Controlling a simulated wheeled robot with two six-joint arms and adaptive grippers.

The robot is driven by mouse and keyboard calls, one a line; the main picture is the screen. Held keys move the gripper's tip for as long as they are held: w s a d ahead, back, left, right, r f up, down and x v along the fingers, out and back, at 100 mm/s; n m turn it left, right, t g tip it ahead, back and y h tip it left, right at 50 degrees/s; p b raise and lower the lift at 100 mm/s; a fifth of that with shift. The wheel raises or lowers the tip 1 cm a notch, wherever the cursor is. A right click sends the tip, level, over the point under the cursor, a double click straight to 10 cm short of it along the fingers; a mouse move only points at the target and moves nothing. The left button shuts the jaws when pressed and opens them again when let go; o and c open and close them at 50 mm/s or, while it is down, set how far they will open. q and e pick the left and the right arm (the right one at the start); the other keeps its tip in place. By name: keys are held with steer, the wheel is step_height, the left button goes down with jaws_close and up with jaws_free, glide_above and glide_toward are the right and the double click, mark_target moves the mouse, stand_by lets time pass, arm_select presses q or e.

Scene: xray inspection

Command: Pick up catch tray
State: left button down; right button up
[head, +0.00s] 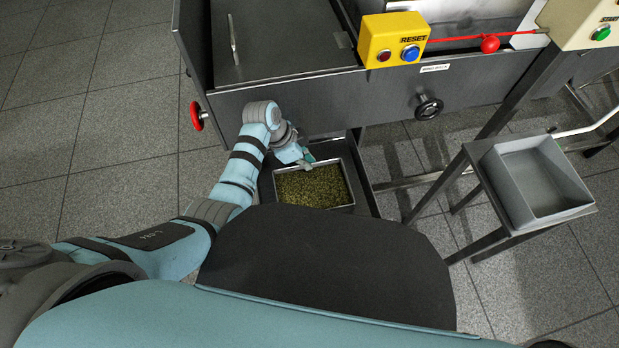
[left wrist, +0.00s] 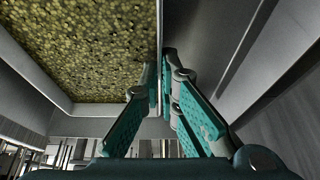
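The catch tray is a shallow metal tray with a raised rim (head: 351,180), filled with greenish-yellow granules (head: 313,187). It sits low under the front of the grey machine. My left gripper (head: 309,161) reaches down to the tray's far rim. In the left wrist view, its teal fingers (left wrist: 160,82) stand on either side of the thin tray wall (left wrist: 159,30), one inside over the granules and one outside. The fingertips look closed against the wall. My right gripper is not in view.
A yellow reset box (head: 394,40) is above. An empty grey bin (head: 515,197) stands on a side stand at right. Tiled floor is clear at left.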

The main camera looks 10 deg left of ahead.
arm_select(q)
steer(key=shift+r+p, duration=0.3)
steer(key=shift+r, duration=0.2)
step_height(320, 180, up, 27)
steer(key=p, duration=1.2)
steer(key=shift+r, duration=0.1)
